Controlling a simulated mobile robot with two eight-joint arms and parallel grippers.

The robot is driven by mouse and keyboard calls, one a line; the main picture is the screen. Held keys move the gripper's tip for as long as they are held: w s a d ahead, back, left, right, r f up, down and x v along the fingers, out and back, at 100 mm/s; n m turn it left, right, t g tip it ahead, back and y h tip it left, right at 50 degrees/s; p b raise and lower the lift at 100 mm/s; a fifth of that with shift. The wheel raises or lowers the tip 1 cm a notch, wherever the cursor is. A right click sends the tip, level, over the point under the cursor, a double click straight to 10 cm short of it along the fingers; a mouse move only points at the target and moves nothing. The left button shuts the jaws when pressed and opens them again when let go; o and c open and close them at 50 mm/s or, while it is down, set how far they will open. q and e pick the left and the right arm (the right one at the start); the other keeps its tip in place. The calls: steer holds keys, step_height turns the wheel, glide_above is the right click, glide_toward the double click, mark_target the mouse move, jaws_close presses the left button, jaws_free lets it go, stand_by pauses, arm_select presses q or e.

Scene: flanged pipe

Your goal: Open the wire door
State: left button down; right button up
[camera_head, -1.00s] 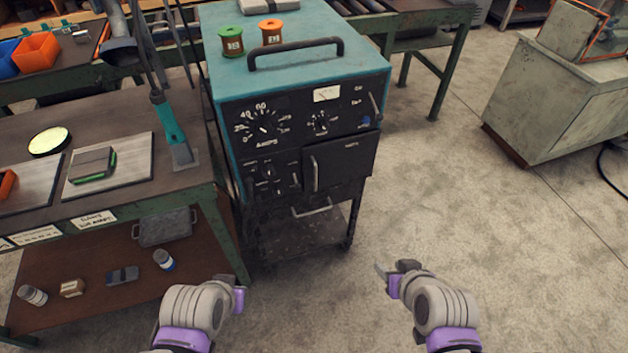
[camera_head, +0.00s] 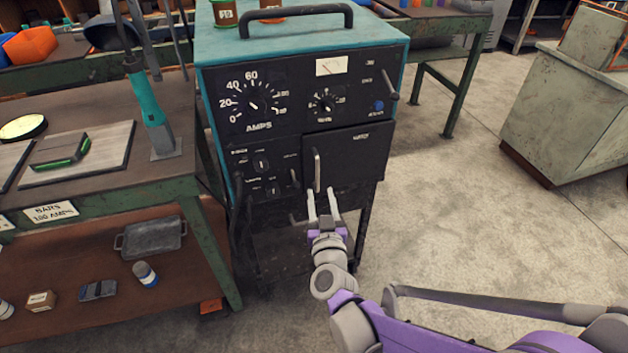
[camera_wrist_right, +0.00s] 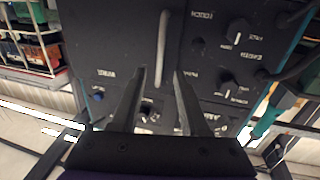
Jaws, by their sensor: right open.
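The wire door (camera_head: 350,158) is a black panel at the lower right of the teal welding machine's front, and it is shut. Its upright metal handle (camera_head: 316,170) is on the door's left side. My right gripper (camera_head: 322,190) is open and empty, with its fingers pointing at the lower end of the handle. In the right wrist view the handle (camera_wrist_right: 163,45) shows in the gap between the open fingertips (camera_wrist_right: 160,71). I cannot tell whether the fingertips reach as far as the handle. My left gripper is not in view.
The machine's knobs and dials (camera_head: 253,105) lie left of and above the door. A green-framed workbench (camera_head: 80,185) stands close on the left. The floor (camera_head: 450,220) to the right is clear up to a grey cabinet (camera_head: 575,110).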

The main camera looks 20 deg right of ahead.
mark_target(318, 175)
steer(key=w, duration=0.4)
steer(key=w+d, duration=0.1)
steer(key=w, duration=0.1)
steer(key=shift+w+b, duration=0.3)
steer(key=shift+w, duration=0.1)
jaws_close()
stand_by(1.0)
